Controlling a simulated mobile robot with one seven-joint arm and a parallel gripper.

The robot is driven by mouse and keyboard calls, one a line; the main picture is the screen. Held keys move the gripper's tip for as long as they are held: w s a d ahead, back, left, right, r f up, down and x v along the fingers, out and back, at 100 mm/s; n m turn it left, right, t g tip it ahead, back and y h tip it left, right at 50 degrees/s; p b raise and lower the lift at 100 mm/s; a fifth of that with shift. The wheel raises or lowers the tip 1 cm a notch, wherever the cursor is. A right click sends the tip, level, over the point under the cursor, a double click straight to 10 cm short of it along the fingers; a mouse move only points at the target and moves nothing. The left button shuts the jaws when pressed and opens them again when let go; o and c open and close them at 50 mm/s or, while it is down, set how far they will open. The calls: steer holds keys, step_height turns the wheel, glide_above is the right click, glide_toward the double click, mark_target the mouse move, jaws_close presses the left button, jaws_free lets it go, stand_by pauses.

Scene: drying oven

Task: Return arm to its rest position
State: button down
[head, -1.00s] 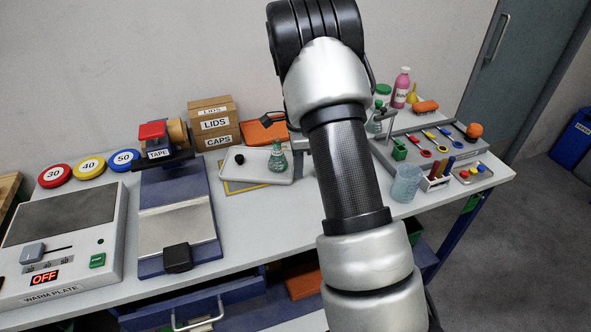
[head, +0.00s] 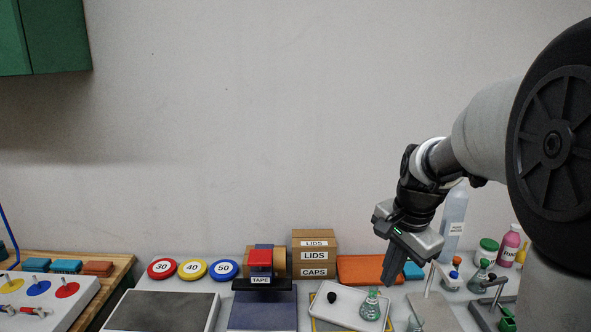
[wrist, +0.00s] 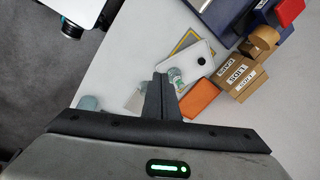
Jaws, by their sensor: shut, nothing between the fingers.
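My gripper (head: 390,274) hangs from my bent arm at the right of the head view, over the back of the bench. Its fingers point down and are shut with nothing between them. In the wrist view the gripper's fingers (wrist: 158,90) are pressed together, above the bench top. A green flask (head: 371,304) stands on a white tray (head: 333,317), just below and left of the fingertips in the head view. The flask also shows in the wrist view (wrist: 174,74), partly hidden by the fingers.
A tall bottle (head: 454,215) and a pink bottle (head: 508,246) stand at the right. The wall area above the bench's left and middle is clear.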

steer(key=s+a+r+n+t+p, duration=0.1)
steer(key=s+r+n, duration=0.3)
steer(key=s, duration=0.5)
steer(key=s+a+r+n+t+p, duration=0.1)
steer(key=s+a+r+n, duration=0.3)
steer(key=s+n, duration=0.4)
steer(key=shift+s+a+r+t, duration=0.2)
steer(key=shift+s+a+t, duration=0.3)
steer(key=shift+s, duration=0.6)
steer(key=shift+d, duration=0.15)
